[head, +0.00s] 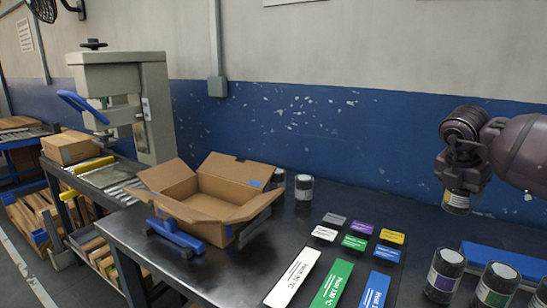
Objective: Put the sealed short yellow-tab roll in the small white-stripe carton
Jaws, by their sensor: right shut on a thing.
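My right gripper (460,178) is at the right, above the table, and points down. It is shut on a short dark roll (456,202) with a yellowish band. The roll hangs upright and clear of the table; its top is hidden in the jaws. I cannot tell whether it is sealed. An open brown carton (213,205) stands at the left of the table, flaps spread, with a small blue label. No white stripe shows on it. The gripper is well to the right of this carton. My left gripper is not in view.
Dark rolls (445,275) stand at the front right beside a blue box (505,262). Coloured label plates (331,284) lie mid-table. Two small jars (303,187) stand behind the carton. A blue-handled tool (175,237) is at its front. A grey press (125,105) stands left.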

